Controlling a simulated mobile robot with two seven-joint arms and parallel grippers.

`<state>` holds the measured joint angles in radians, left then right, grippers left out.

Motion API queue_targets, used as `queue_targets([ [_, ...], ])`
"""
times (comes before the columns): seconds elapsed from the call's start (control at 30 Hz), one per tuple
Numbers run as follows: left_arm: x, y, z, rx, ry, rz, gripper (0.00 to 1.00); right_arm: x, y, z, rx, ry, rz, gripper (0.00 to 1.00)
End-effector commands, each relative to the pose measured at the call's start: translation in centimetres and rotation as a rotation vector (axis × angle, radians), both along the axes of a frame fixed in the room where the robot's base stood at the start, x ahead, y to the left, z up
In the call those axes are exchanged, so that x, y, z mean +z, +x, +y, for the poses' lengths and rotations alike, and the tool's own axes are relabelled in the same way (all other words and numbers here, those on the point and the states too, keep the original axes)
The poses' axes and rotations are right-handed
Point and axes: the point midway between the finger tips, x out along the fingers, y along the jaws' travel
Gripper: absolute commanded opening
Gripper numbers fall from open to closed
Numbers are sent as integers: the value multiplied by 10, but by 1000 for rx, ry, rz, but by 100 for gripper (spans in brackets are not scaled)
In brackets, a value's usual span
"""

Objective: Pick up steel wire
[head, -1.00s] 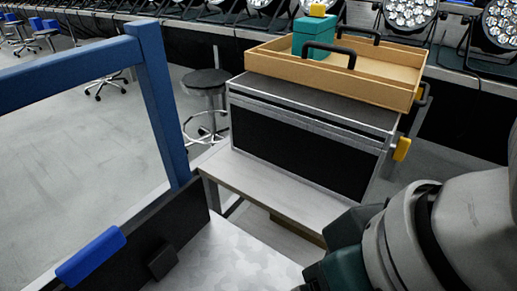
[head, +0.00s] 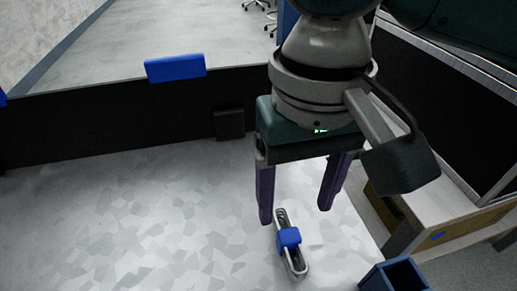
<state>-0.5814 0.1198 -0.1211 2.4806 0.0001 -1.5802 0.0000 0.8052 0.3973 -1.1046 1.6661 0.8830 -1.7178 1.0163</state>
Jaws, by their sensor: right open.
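The steel wire (head: 297,264) appears to be a narrow grey loop with a blue band around its middle. It lies on the pale patterned tabletop (head: 130,220) in the lower middle of the head view. My right gripper (head: 295,214) points down with its two purple fingers spread apart and nothing between them. The fingers are above the far end of the wire, and the left fingertip shows close beside it. I cannot tell the exact height gap. My left gripper is not in view.
A dark blue open box (head: 395,277) stands at the tabletop's lower right. A black panel (head: 90,130) with a blue block (head: 175,68) on its top edge borders the table's back. A small black block (head: 229,124) sits against it. The table's left side is clear.

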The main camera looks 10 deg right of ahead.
Motion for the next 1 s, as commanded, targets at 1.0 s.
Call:
queue_targets([
  [1.0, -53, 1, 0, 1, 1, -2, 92, -89, 0, -1, 5, 1, -1, 57],
])
